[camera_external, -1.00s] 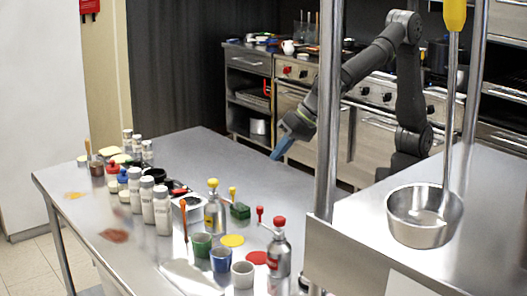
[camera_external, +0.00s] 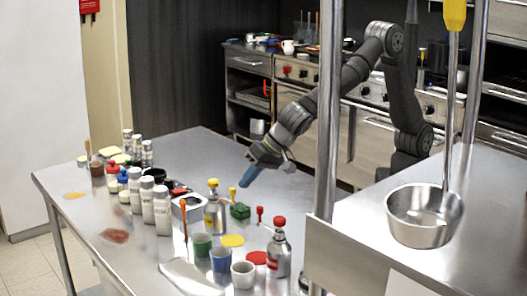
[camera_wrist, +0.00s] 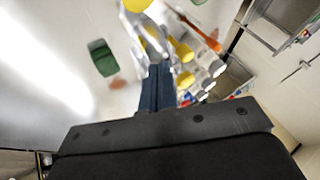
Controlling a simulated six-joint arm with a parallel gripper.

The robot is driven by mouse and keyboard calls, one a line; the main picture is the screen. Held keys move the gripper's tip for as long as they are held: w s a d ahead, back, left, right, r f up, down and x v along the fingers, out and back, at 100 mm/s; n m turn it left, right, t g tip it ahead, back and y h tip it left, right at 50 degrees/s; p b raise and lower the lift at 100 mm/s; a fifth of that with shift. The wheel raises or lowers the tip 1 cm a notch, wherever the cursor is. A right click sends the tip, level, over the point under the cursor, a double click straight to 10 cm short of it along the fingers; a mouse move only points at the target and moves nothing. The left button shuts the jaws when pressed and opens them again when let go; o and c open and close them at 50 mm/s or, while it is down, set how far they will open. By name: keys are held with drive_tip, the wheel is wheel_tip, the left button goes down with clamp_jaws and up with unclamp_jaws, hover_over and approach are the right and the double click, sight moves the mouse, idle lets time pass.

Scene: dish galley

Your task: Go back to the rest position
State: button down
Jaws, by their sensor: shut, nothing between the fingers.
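My gripper (camera_external: 247,178) is shut and empty, its blue fingers pointing down and left above the far side of the steel table (camera_external: 200,143). It is in the air behind a green block-like item (camera_external: 240,211) and a yellow-topped metal bottle (camera_external: 214,212). In the wrist view, the shut blue fingers (camera_wrist: 157,90) show in the middle, with the green item (camera_wrist: 103,58) to their left.
Several white bottles (camera_external: 162,212) stand on the left half of the table. Small cups (camera_external: 221,259) and a red-topped bottle (camera_external: 279,254) stand near the front. A steel post (camera_external: 328,110) and a counter with a pan (camera_external: 424,217) are at right.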

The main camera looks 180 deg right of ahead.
drive_tip(key=shift+w+d, duration=0.3)
drive_tip(key=shift+d, duration=0.25)
drive_tip(key=w+a+f+v, duration=0.1)
drive_tip(key=a+f+v, duration=0.1)
drive_tip(key=v, duration=1)
drive_tip(key=d+f, duration=0.8)
drive_tip(key=d, duration=0.1)
drive_tip(key=s+n+t+y, duration=0.2)
drive_tip(key=s+n+t, duration=0.2)
drive_tip(key=s+n, duration=0.3)
drive_tip(key=shift+r, duration=0.15)
idle(0.8)
